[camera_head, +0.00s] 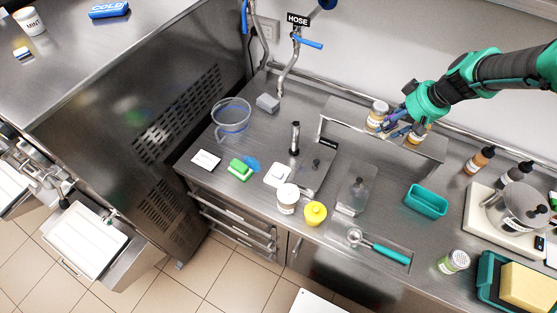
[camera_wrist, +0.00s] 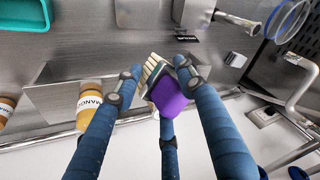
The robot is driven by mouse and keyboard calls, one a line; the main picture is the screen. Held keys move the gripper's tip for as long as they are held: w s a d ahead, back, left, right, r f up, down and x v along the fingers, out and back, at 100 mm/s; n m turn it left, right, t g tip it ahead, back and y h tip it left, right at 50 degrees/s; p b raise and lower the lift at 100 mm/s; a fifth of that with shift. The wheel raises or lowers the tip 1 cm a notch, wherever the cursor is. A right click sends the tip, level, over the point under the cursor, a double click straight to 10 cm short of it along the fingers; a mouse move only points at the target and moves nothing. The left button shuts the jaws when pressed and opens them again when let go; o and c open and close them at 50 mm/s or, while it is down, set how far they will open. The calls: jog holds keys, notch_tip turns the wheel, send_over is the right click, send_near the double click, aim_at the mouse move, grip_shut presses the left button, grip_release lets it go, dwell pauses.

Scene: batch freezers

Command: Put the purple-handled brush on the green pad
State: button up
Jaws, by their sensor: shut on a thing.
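The purple-handled brush (camera_wrist: 170,96) is between the fingers of my gripper (camera_wrist: 158,84) in the wrist view, with its cream bristles toward the upper left. The fingers are shut on it. In the head view my gripper (camera_head: 393,124) is at the raised metal shelf at the back of the counter, between two jars; the brush is mostly hidden there. I cannot tell whether this block is the green pad.
Jars (camera_head: 377,113) stand on the shelf (camera_head: 345,132) close to my gripper; a mango jar (camera_wrist: 92,97) shows in the wrist view. A clear jug (camera_head: 231,120), upright tap-like fitting (camera_head: 295,138), tub (camera_head: 287,198), yellow pot (camera_head: 315,213) and teal tray (camera_head: 426,201) stand on the counter.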

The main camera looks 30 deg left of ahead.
jog(key=s+a+n+g, duration=0.2)
jog(key=s+a+n, duration=0.1)
jog(key=s+a, duration=1.2)
jog(key=s+a+n+g, duration=0.25)
jog(key=s+a, duration=0.95)
jog(key=s, duration=0.6)
notch_tip(320, 180, down, 12)
jog(key=shift+w+a+n+t, duration=0.15)
jog(key=shift+w+n+t, duration=0.2)
jog(key=shift+t, duration=0.1)
jog(key=shift+a+f, duration=0.1)
jog(key=w+a, duration=0.3)
jog(key=a, duration=0.1)
jog(key=w+a+f+p, duration=0.1)
jog(key=w+a, duration=0.2)
jog(key=a, duration=0.1)
jog(key=w+a, duration=0.3)
jog(key=a, duration=0.1)
jog(key=shift+w+a+f+p, duration=0.2)
jog(key=shift+a+f+p, duration=0.05)
jog(key=shift+a+p, duration=0.05)
